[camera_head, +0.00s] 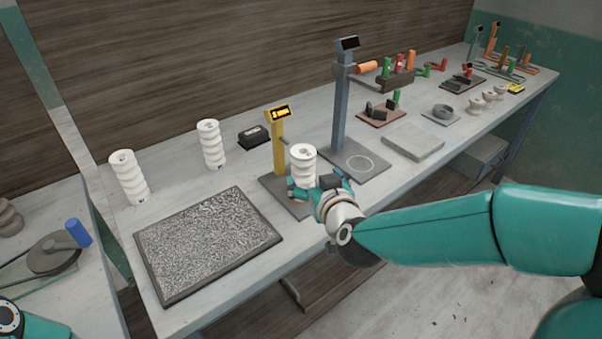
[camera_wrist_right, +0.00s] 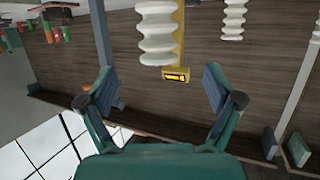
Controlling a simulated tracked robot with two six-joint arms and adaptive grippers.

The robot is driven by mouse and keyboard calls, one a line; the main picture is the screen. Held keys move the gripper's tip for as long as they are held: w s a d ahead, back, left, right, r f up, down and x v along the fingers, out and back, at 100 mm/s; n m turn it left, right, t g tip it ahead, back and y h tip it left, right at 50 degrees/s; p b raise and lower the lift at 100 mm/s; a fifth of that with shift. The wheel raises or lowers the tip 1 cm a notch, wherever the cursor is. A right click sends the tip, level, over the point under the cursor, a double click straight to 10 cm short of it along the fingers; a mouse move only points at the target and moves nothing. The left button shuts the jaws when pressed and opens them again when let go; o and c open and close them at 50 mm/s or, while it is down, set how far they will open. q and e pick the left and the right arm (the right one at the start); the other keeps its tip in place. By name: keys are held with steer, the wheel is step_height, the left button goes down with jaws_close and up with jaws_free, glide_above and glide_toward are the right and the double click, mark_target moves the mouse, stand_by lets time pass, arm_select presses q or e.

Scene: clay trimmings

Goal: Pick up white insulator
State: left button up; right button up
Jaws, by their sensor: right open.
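Three white ribbed insulators stand upright on the long grey bench. One insulator (camera_head: 303,154) is on the dark plate of the yellow stand, directly behind my right gripper (camera_head: 316,188), which hides its lower part. The others are a middle insulator (camera_head: 211,145) and a left insulator (camera_head: 129,178). In the right wrist view, my right gripper (camera_wrist_right: 158,88) is open and empty, its fingers spread wide. There the nearest insulator (camera_wrist_right: 158,32) shows upside down beyond the gap between the fingers. Contact with it cannot be told. My left gripper is out of view.
The yellow stand (camera_head: 278,145) rises just behind the nearest insulator. A grey post stand (camera_head: 341,105) is to its right. A black box (camera_head: 254,136) lies behind. A speckled framed mat (camera_head: 206,243) covers the front left. A grey slab (camera_head: 412,142) lies farther right.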

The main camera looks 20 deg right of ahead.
mark_target(303, 162)
steer(key=p+x, duration=0.1)
steer(key=x, duration=0.9)
steer(key=shift+w+d+f, duration=0.15)
steer(key=shift+f, duration=0.05)
jaws_close()
steer(key=shift+r, duration=0.1)
